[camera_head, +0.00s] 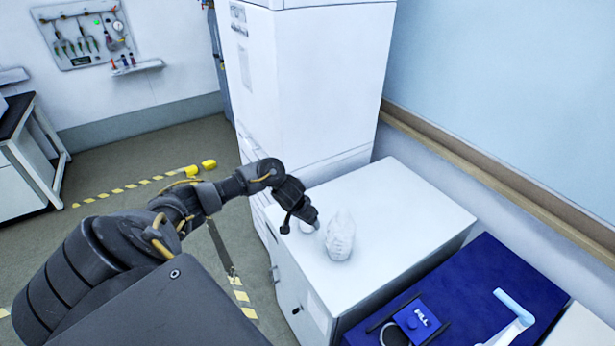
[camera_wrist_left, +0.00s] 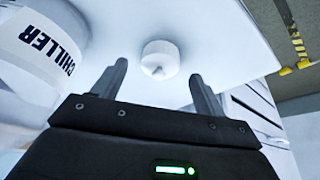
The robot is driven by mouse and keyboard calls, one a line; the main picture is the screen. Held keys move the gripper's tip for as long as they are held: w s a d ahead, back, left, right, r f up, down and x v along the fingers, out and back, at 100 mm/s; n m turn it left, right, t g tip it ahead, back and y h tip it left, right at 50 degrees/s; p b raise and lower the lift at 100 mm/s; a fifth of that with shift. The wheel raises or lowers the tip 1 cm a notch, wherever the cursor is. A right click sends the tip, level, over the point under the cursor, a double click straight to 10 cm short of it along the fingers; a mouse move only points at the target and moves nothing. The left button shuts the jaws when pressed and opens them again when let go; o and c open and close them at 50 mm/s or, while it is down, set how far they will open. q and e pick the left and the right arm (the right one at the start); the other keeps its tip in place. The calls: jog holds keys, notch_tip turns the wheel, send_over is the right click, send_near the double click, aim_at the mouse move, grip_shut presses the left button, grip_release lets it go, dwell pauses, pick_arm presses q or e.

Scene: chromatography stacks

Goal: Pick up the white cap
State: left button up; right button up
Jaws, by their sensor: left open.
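The white cap (camera_wrist_left: 160,58) sits on the white cabinet top in the left wrist view, a short round piece with a small knob at its middle. In the head view a small part of it (camera_head: 307,227) shows beside my gripper, mostly hidden. My left gripper (camera_wrist_left: 158,76) is open, with one finger on each side of the cap in the picture. The fingertips appear short of the cap; whether they touch it cannot be told. In the head view the gripper (camera_head: 301,222) is over the cabinet top. My right gripper is not in view.
A white, ridged container (camera_head: 340,237) stands right of the gripper. A container marked CHILLER (camera_wrist_left: 38,62) is at left in the wrist view. The white cabinet top (camera_head: 400,215) is clear toward the right. A tall white unit (camera_head: 310,85) stands behind; a blue surface (camera_head: 490,275) lies at right.

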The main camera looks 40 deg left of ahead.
pick_arm(q)
jog(key=x, duration=0.2)
jog(key=shift+w+f, duration=0.2)
jog(key=shift+f, duration=0.05)
jog(key=shift+s+r, duration=0.1)
jog(key=shift+c, duration=1)
jog(key=c, duration=0.8)
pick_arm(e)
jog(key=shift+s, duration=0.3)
